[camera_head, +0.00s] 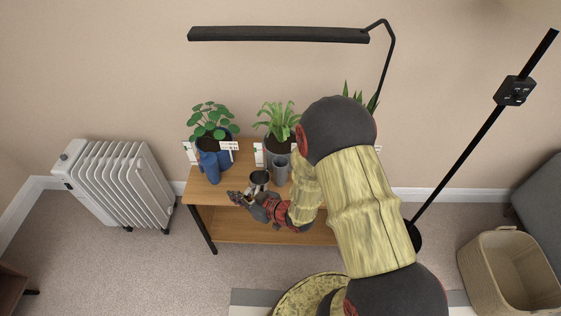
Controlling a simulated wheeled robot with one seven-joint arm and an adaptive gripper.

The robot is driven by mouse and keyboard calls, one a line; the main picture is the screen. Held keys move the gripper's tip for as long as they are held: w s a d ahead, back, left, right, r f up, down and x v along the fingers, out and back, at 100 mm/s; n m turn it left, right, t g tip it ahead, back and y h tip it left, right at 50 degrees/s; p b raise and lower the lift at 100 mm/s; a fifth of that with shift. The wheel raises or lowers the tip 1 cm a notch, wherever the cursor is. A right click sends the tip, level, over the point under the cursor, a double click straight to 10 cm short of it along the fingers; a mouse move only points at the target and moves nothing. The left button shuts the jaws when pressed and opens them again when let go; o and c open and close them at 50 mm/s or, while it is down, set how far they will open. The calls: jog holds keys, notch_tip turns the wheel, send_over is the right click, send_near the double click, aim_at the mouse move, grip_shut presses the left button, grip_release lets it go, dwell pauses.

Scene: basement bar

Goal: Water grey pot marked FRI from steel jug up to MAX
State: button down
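A steel jug (259,179) with a dark open top shows just beyond my gripper (236,198), near the front edge of the wooden table. My gripper is low beside the jug, its dark fingers pointing left. Whether it touches or grips the jug cannot be told at this size. Behind the jug stands a leafy green plant (281,119) in a dark-looking pot, with a grey upright cylinder (279,170) in front of it. White cards (259,154) stand by the pots; their writing is too small to read, so FRI and any MAX mark cannot be made out. My arm hides the table's right part.
A round-leaved plant (209,118) grows in a blue pot (209,165) on the left of the table (200,190). A spiky plant (372,101) is mostly behind my arm. A black lamp (278,35) hangs above. A white radiator (117,184) stands left, a basket (511,271) right.

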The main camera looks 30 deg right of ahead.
jog(key=shift+s+a+f+n+h, duration=0.15)
jog(key=shift+f+n+h, duration=0.1)
jog(key=shift+f, duration=0.25)
jog(key=shift+a+f+n+h, duration=0.15)
jog(key=shift+f+n, duration=0.1)
jog(key=shift+f, duration=0.2)
dwell(0.6)
jog(key=shift+r, duration=0.1)
dwell(0.7)
notch_tip(320, 180, up, 6)
jog(key=shift+f+p, duration=0.1)
jog(key=shift+p, duration=0.75)
jog(key=shift+f, duration=0.1)
jog(key=w+d+r+p, duration=0.1)
jog(key=w+r, duration=0.3)
jog(key=r, duration=0.5)
jog(key=w+d+r+h+p, duration=0.1)
jog(key=w+r+p, duration=0.3)
jog(key=r, duration=0.6)
jog(key=shift+w+d+r+m, duration=0.2)
jog(key=shift+w+m, duration=0.2)
jog(key=shift+w, duration=0.3)
